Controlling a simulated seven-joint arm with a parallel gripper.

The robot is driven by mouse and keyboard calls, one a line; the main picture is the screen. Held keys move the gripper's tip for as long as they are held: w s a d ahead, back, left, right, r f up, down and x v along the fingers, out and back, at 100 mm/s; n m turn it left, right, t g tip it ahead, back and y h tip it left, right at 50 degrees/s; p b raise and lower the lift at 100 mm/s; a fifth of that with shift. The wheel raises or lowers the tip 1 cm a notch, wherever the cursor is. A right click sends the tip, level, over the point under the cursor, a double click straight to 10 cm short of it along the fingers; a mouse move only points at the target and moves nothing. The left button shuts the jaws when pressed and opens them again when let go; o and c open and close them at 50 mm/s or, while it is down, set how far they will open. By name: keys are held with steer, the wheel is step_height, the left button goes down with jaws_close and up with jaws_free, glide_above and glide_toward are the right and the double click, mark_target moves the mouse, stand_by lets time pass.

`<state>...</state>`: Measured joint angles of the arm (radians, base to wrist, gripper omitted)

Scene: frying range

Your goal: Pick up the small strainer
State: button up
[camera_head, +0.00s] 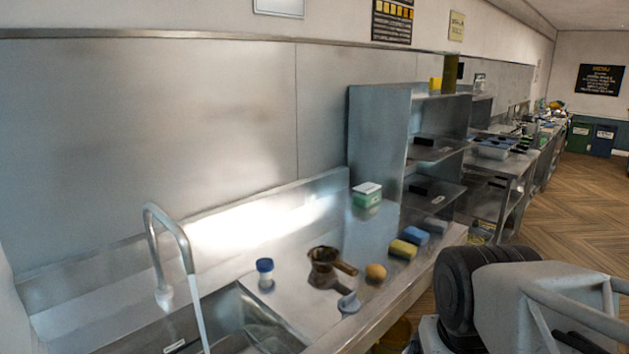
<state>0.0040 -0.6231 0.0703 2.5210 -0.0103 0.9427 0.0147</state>
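A small dark brown cup-shaped item with a side handle (323,263) stands on the steel counter right of the sink. It may be the small strainer, but I cannot make out any mesh. A small pale blue item (349,303) lies in front of it near the counter edge; its shape is unclear. My arm shows as a large grey and black body at the lower right, beside the counter. My gripper itself is not in view.
A blue-lidded jar (265,275) stands left of the brown item, and a round orange-tan item (376,272) to its right. Yellow (403,250) and blue (416,236) sponges lie along the front edge. The sink (225,325), faucet (165,250) and steel shelves (378,140) flank the counter.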

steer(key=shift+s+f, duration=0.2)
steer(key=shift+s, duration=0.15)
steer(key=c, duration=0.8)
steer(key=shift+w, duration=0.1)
